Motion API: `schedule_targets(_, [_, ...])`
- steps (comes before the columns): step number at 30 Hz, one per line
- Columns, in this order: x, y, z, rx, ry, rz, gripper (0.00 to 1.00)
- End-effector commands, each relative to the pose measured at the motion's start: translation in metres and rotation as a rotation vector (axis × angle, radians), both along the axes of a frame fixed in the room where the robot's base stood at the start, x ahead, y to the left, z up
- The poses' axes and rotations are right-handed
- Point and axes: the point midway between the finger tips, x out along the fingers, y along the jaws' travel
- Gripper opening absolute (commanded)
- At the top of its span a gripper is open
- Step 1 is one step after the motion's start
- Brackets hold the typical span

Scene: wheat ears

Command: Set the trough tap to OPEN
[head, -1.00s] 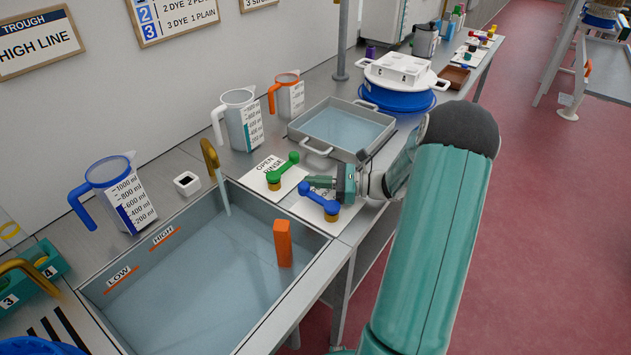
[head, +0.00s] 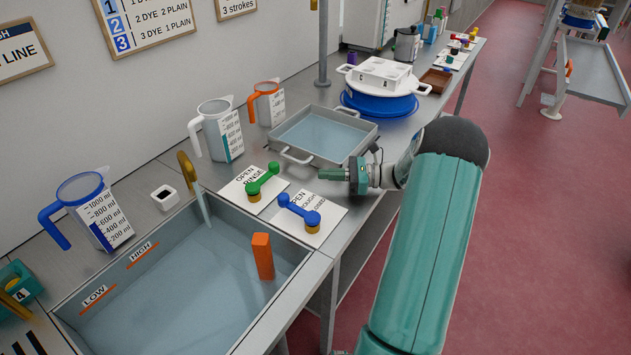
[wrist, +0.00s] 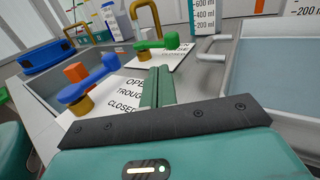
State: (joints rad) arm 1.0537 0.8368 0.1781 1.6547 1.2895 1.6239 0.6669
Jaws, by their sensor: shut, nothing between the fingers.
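The trough tap has a blue lever (head: 298,208) on a brass base (head: 312,229), mounted on a white card (head: 328,215) marked OPEN, TROUGH and CLOSED. In the head view the lever's free end points up-left from the base, with its tip beside the word OPEN, which it partly covers. The blue lever also shows at left in the wrist view (wrist: 88,82). My gripper (head: 322,174) is shut and empty, above and behind the blue tap and apart from it. In the wrist view its closed fingers (wrist: 158,86) stand to the right of the tap.
A green rinse tap (head: 263,181) stands just left of the blue one. The water-filled trough (head: 190,275) with an orange block (head: 262,256) lies in front. A grey tray of water (head: 325,135) sits close behind my gripper. Jugs (head: 218,130) line the wall side.

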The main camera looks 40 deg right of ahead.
Motion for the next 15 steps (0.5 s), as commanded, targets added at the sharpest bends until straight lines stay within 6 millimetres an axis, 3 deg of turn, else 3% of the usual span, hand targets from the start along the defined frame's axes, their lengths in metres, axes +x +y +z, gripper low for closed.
schedule_targets(6, [0.001,-0.026,0.0,0.0,0.0,-0.002,0.0])
schedule_targets(15, [0.0,-0.031,0.0,0.001,0.001,-0.001,0.0])
